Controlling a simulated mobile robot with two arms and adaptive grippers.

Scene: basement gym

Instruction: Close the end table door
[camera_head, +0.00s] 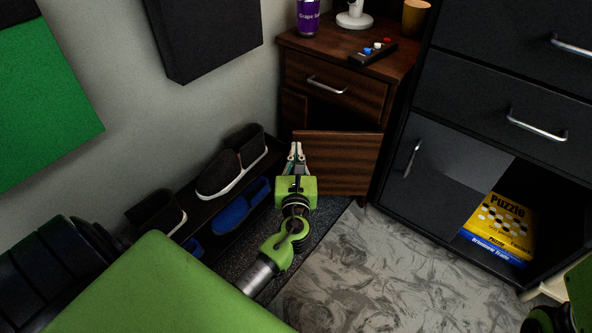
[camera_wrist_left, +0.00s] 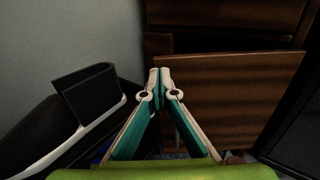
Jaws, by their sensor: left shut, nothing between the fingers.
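The end table (camera_head: 295,62) is dark wood and stands against the wall, with a closed drawer (camera_head: 333,84) at the top. Its door (camera_head: 343,162) hangs partly open below the drawer, with a dark gap behind its upper edge. In the left wrist view the door (camera_wrist_left: 235,95) fills the right half. My left gripper (camera_head: 296,146) is shut and empty, in front of the left part of the door. Its fingertips (camera_wrist_left: 160,72) overlap the door's left edge in the wrist view; I cannot tell whether they touch. My right gripper (camera_head: 541,318) shows only partly at the bottom right corner.
A shoe rack with dark shoes (camera_head: 230,160) and blue shoes (camera_head: 243,205) stands left of my left gripper. A black cabinet (camera_head: 475,115) with an open compartment holding puzzle boxes (camera_head: 500,225) stands right. A can (camera_head: 308,17) and remote (camera_head: 373,53) are on the end table.

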